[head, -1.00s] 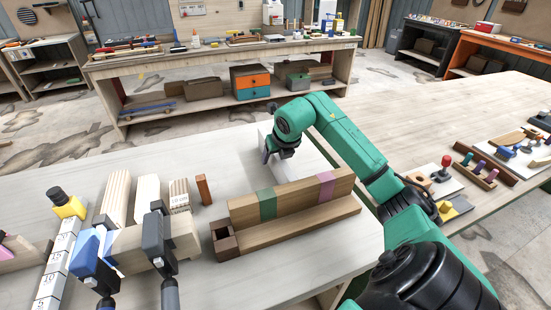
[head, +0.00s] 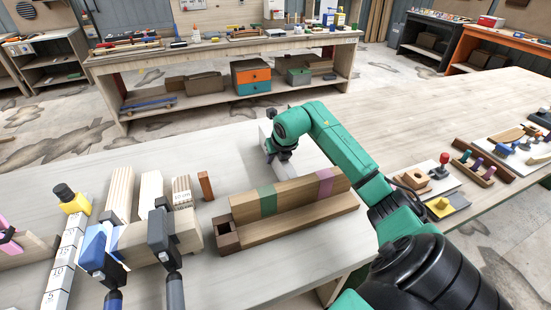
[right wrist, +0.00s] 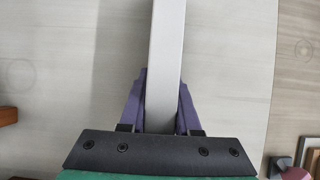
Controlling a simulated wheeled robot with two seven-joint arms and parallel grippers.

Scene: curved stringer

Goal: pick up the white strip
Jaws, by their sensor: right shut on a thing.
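The white strip (right wrist: 167,50) runs up the middle of the right wrist view, with its near end between the purple fingers. My right gripper (right wrist: 163,100) is shut on it, with one finger against each side. In the head view my right gripper (head: 272,154) is at the far side of the near table, behind the wooden block with green and purple bands. There the strip is mostly hidden by the gripper and arm. I cannot tell whether the strip is clear of the surface. My left gripper is not in view.
The long wooden block (head: 285,200) with a ledge lies in front of my right arm. A small brown box (head: 226,234) is at its left end. Blue (head: 98,250) and dark (head: 158,235) clamps and wood pieces stand at left. A peg tray (head: 474,169) is at right.

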